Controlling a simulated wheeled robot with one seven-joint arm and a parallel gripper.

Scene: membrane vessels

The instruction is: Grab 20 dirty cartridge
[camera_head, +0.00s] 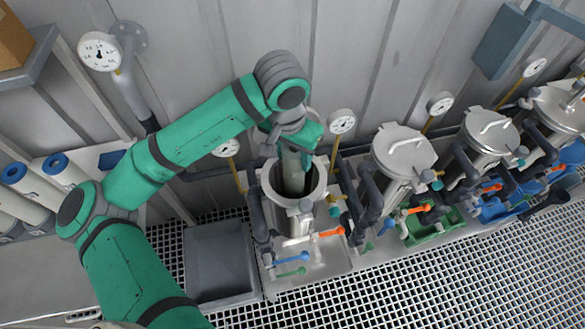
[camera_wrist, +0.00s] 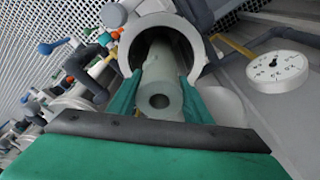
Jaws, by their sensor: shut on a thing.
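The dirty cartridge is a grey-green tube with a dark hole in its end. In the wrist view the cartridge (camera_wrist: 158,85) stands inside an open vessel, with its end between my fingers. My gripper (camera_wrist: 160,100) has green fingers on both sides of the cartridge's end and is shut on it. In the head view my gripper (camera_head: 296,140) is above the open vessel (camera_head: 267,187), and part of the cartridge (camera_head: 292,168) shows at the vessel's mouth. The lower part of the cartridge is hidden inside the vessel.
Several lidded vessels (camera_head: 403,150) stand in a row to the right, with pipes and coloured valve handles. A pressure gauge (camera_head: 342,122) is close beside the open vessel. White cartridges with blue ends (camera_head: 62,170) lie at the left. A grey bin (camera_head: 218,262) stands left of the vessel.

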